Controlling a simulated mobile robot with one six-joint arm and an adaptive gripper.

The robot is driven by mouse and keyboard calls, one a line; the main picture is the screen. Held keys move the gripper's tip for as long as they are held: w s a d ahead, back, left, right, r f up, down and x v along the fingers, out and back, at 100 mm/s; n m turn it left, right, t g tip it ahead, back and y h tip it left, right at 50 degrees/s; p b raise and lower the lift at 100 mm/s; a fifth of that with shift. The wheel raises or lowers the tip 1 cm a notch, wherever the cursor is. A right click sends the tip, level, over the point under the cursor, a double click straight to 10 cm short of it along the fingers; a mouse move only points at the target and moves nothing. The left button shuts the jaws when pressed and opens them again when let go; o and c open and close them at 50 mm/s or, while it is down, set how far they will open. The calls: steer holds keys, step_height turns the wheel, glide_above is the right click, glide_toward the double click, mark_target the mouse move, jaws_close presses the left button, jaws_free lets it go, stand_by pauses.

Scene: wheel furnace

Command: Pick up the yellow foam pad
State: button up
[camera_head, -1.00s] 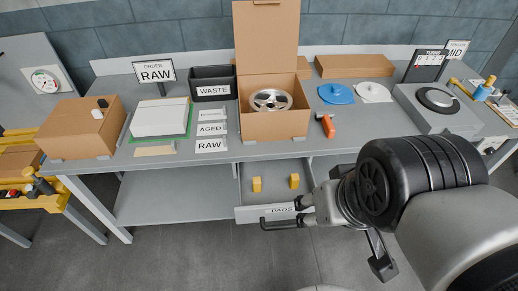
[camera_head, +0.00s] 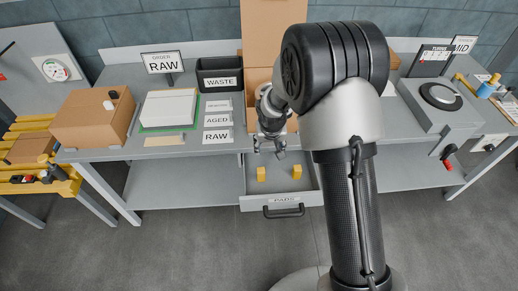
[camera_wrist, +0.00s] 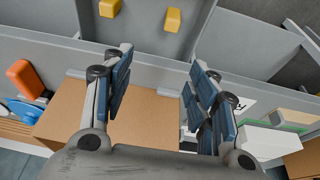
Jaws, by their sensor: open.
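Two yellow foam pads lie apart in the open drawer labelled PADS (camera_head: 284,199). The left pad (camera_head: 261,174) and the right pad (camera_head: 297,171) show in the head view. Both also show at the top of the wrist view, one pad (camera_wrist: 109,8) at upper left and the other pad (camera_wrist: 173,20) near the middle. My gripper (camera_head: 268,149) is above the bench's front edge, just behind and above the drawer. In the wrist view my gripper (camera_wrist: 155,75) has its fingers wide apart with nothing between them. The pads lie beyond the fingertips.
A cardboard box (camera_wrist: 145,122) is under my gripper in the wrist view; my arm hides much of it in the head view. A black WASTE bin (camera_head: 219,82), a white box (camera_head: 168,108) and a brown box (camera_head: 95,116) stand to the left. An orange-handled tool (camera_wrist: 25,80) lies beside the box.

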glide_toward(261, 170)
steer(key=b+x, duration=0.1)
steer(key=x, duration=0.1)
steer(key=b+x, duration=0.1)
steer(key=x, duration=0.1)
steer(key=shift+s+d+f+b, duration=0.2)
steer(key=shift+b, duration=0.15)
steer(key=shift+a+b+x, duration=0.2)
steer(key=shift+b+x, duration=1.05)
steer(key=shift+x, duration=1.8)
steer(key=shift+w+r, duration=0.1)
steer(key=shift+w, duration=0.05)
steer(key=shift+c, duration=0.5)
steer(key=c, duration=0.8)
steer(key=shift+r, duration=0.1)
